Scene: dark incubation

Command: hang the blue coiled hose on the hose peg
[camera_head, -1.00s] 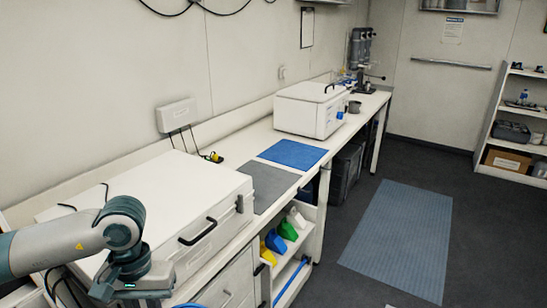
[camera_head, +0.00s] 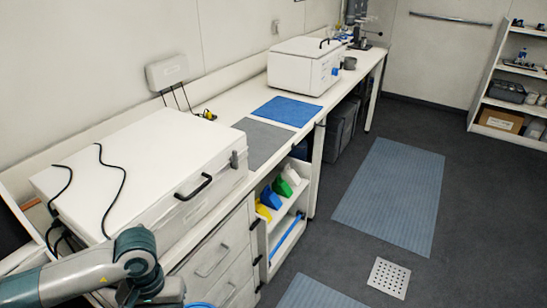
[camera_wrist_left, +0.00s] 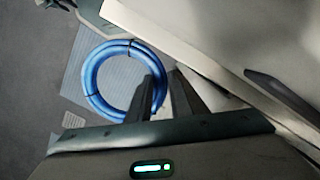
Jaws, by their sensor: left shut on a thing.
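The blue coiled hose (camera_wrist_left: 88,88) is a ring with dark ties, seen in the left wrist view. My left gripper (camera_wrist_left: 165,74) is shut on the right side of the coil, and its dark fingers hide part of it. In the head view only a blue sliver of the hose (camera_head: 201,305) shows at the bottom edge, beside my left wrist. The fingers are out of that view. My right gripper is in neither view. I cannot make out the hose peg in these frames.
A large white box (camera_head: 140,165) with a black handle and cables stands on the near bench. Beyond are a grey mat (camera_head: 262,140), a blue mat (camera_head: 287,110) and a white cooler (camera_head: 295,75).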

